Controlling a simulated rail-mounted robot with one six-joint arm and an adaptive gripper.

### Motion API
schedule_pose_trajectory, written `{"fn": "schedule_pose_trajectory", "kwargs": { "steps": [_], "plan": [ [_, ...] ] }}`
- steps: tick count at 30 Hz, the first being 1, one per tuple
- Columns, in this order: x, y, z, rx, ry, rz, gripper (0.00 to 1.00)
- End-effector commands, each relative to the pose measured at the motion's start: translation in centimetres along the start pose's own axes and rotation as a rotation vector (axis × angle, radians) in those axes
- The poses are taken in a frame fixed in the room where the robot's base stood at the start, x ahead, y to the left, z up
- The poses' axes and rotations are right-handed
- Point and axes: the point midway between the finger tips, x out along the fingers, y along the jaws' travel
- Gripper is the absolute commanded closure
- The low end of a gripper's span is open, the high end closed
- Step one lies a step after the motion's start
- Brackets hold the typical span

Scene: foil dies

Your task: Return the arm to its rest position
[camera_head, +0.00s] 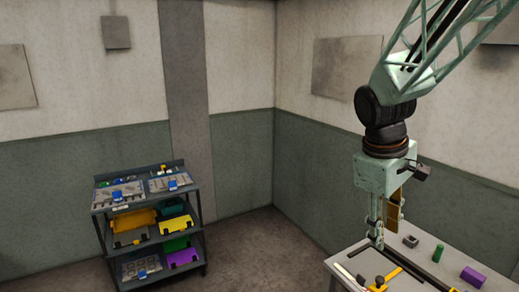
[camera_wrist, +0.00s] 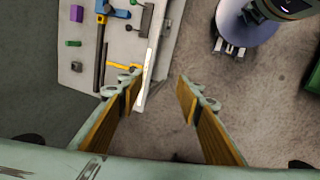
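My gripper (camera_head: 378,240) hangs from my arm, pointing down over the left part of the worktable (camera_head: 424,252) in the head view. In the wrist view my gripper (camera_wrist: 158,82) shows two fingers with amber inner pads, spread wide apart. Nothing is between them; a pale strip (camera_wrist: 146,76) and the table edge lie below, near the left finger. The fingertips look apart from the table items, though their exact height is hard to tell.
On the table are a purple block (camera_head: 472,277), a green cylinder (camera_head: 438,253), a grey block (camera_head: 410,241) and a yellow bracket (camera_wrist: 124,66). A shelf cart (camera_head: 205,240) with bins stands at the left. Bare floor (camera_wrist: 185,55) lies right of the table in the wrist view.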

Motion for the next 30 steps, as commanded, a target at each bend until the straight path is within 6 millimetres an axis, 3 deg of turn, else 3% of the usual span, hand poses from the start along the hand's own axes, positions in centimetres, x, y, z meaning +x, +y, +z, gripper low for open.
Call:
{"fn": "schedule_pose_trajectory", "kwargs": {
  "steps": [16, 30],
  "plan": [
    [-3.7, -5.5, 4.7, 0.175, 0.08, -0.015, 0.67],
    [-5.6, -10.7, 8.8, 0.318, 0.15, -0.043, 0.67]
  ]
}}
